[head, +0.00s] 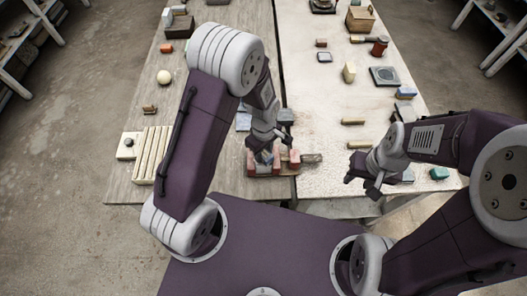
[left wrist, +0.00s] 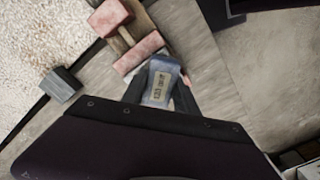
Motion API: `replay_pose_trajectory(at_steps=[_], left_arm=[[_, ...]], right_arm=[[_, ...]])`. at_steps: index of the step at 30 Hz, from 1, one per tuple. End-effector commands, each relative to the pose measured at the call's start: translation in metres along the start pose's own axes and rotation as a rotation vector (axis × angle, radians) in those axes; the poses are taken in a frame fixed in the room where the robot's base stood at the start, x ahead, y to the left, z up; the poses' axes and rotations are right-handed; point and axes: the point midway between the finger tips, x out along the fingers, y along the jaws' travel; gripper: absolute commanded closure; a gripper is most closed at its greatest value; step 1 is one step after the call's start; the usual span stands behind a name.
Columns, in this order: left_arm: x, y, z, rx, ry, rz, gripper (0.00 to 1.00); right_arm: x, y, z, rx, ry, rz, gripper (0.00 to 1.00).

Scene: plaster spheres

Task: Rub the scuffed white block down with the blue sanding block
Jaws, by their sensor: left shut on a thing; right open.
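My left gripper (head: 264,157) is shut on the blue sanding block (left wrist: 160,80), whose labelled face shows between the fingers in the left wrist view. The gripper is low at the table's near edge, among red-pink blocks (head: 294,158) with a wooden bar. These red-pink blocks also show just ahead of the sanding block in the left wrist view (left wrist: 138,52). I cannot make out the scuffed white block for certain; the area under the sanding block is hidden. My right gripper (head: 361,186) is open and empty near the front edge, to the right.
A ribbed cream board (head: 152,153) lies on the left, with a pale ball (head: 165,77) behind it.

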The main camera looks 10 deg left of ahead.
Motion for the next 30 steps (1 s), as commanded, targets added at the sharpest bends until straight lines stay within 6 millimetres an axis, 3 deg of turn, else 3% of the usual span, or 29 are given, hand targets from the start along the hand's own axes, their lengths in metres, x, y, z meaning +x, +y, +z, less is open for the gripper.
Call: replay_pose_trajectory(at_steps=[17,30], left_arm=[[0.009,0.0,0.001,0.0,0.0,0.0,1.0],[0.01,0.0,0.018,0.002,0.0,0.0,1.0]], right_arm=[[0.007,0.0,0.001,0.0,0.0,0.0,0.59],[0.005,0.0,0.001,0.0,0.0,0.0,0.59]])
